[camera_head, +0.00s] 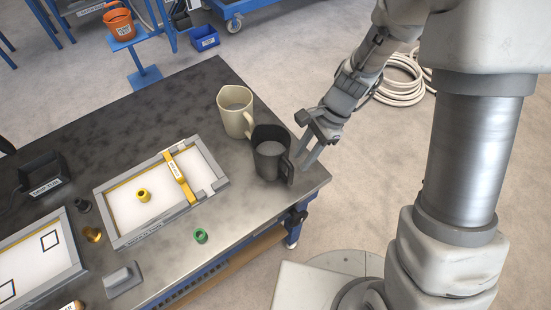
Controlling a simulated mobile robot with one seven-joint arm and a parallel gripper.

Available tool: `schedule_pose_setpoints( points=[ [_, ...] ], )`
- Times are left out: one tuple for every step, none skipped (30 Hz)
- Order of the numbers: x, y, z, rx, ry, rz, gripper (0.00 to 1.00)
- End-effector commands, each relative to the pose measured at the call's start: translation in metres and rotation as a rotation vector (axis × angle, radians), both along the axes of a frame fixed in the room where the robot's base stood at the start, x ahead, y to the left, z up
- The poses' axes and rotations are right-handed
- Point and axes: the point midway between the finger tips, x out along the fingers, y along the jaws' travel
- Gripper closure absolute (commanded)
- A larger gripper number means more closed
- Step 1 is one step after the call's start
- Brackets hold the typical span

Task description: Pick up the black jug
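The black jug (269,156) stands upright near the right corner of the dark worktable (230,85). Its handle (288,169) points to the lower right. A cream jug (235,110) stands just behind it to the left, close to it or touching. My gripper (305,157) is at the right of the black jug, at the table's right edge, with its fingers pointing down and left. The two fingers show a gap between them and hold nothing that I can see. I cannot tell whether a finger touches the jug.
A grey-framed tray (115,234) with a yellow bar (180,178) and a brass ring (143,195) lies left of the jugs. A green ring (200,235) lies near the front edge. A coiled hose (402,82) lies on the floor. The tabletop behind the tray is clear.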

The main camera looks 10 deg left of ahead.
Motion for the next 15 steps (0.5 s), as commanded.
schedule_pose_setpoints(
  points=[
    [-0.003, 0.003, -0.011, -0.001, 0.005, 0.002, 0.65],
    [-0.004, 0.004, -0.016, -0.001, 0.003, 0.001, 0.65],
    [-0.006, 0.006, -0.021, -0.001, 0.004, 0.002, 0.65],
    [-0.007, 0.008, -0.025, -0.001, 0.002, 0.002, 0.65],
    [-0.007, 0.009, -0.028, -0.001, 0.001, 0.002, 0.65],
    [-0.008, 0.010, -0.031, 0.000, 0.001, 0.001, 0.65],
    [-0.008, 0.010, -0.032, 0.000, 0.001, 0.001, 0.65],
    [-0.009, 0.011, -0.034, 0.000, 0.000, 0.001, 0.65],
    [-0.009, 0.011, -0.035, -0.001, 0.000, 0.001, 0.65],
    [-0.009, 0.011, -0.037, -0.001, 0.000, 0.001, 0.65],
    [-0.010, 0.012, -0.039, -0.001, 0.000, 0.001, 0.65],
    [-0.011, 0.013, -0.042, -0.001, 0.001, 0.001, 0.65],
    [-0.012, 0.014, -0.046, 0.000, 0.002, 0.001, 0.65],
    [-0.013, 0.015, -0.050, -0.001, 0.003, 0.001, 0.65],
    [-0.014, 0.017, -0.056, -0.001, 0.003, 0.002, 0.65]
  ],
)
